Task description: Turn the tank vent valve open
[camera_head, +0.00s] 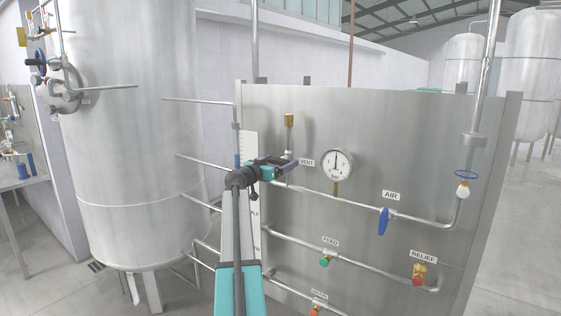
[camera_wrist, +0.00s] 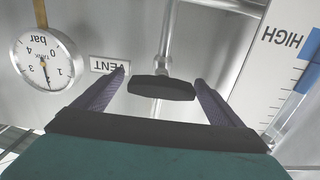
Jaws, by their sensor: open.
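The vent valve shows in the wrist view as a dark bar handle (camera_wrist: 162,88) in front of a pipe that runs up and down the picture. The handle lies across that pipe. The VENT label (camera_wrist: 110,65) is beside it; it also shows in the head view (camera_head: 307,162). My gripper (camera_head: 289,164) is open at the panel, left of the label. In the wrist view its two purple fingers stand on either side of the handle, with a visible gap at each side. In the head view my gripper hides most of the vent valve.
A pressure gauge (camera_head: 337,163) is on the steel panel (camera_head: 400,130) right of my gripper. The blue AIR handle (camera_head: 383,221), green FEED knob (camera_head: 324,262) and RELIEF valve (camera_head: 419,274) sit lower right. A level scale (camera_wrist: 293,55) is close by. A large tank (camera_head: 130,140) stands left.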

